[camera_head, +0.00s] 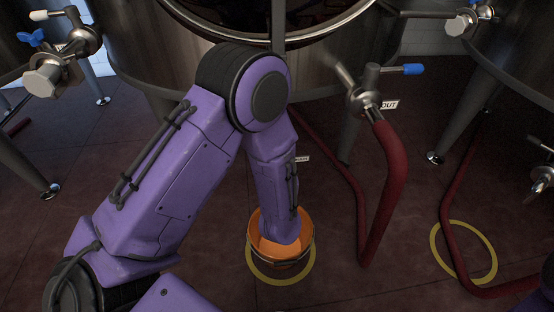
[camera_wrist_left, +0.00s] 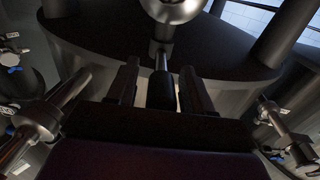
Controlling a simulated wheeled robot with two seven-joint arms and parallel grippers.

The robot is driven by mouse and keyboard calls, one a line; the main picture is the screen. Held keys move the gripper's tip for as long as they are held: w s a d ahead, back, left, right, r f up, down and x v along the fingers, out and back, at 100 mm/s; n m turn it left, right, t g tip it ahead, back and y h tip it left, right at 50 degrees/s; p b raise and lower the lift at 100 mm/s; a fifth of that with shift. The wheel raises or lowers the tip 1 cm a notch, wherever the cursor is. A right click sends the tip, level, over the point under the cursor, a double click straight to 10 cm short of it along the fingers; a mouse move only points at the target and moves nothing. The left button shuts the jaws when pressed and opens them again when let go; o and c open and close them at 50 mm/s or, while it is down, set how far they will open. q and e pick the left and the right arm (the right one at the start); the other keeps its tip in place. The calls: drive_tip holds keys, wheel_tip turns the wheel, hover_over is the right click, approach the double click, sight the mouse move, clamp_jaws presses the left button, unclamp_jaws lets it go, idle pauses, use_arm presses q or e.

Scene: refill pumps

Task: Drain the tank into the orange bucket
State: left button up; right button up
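The orange bucket (camera_head: 265,257) stands on the floor in a yellow ring, below the steel tank (camera_head: 330,65). My left forearm hangs down in front of it and hides part of it. My left gripper is hidden in the head view. In the left wrist view my left gripper (camera_wrist_left: 159,88) has its fingers apart, one on each side of a black handle (camera_wrist_left: 161,92) on a metal stem, under the tank's dark underside (camera_wrist_left: 230,65). Gaps seem to show beside the handle. I cannot tell whether liquid is flowing. My right gripper is not in view.
A valve (camera_head: 364,99) with a blue handle and an "OUT" label (camera_head: 388,104) feeds a red hose (camera_head: 393,175) right of the bucket. Another red hose (camera_head: 450,200) crosses an empty yellow ring (camera_head: 437,249). Steel tank legs (camera_head: 465,115) stand at both sides.

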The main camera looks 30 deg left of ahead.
use_arm(q)
drive_tip(key=shift+s, duration=0.1)
drive_tip(key=p+v, duration=0.2)
drive_tip(key=v, duration=0.8)
drive_tip(key=shift+s, duration=0.2)
drive_tip(key=shift+d+f, duration=0.1)
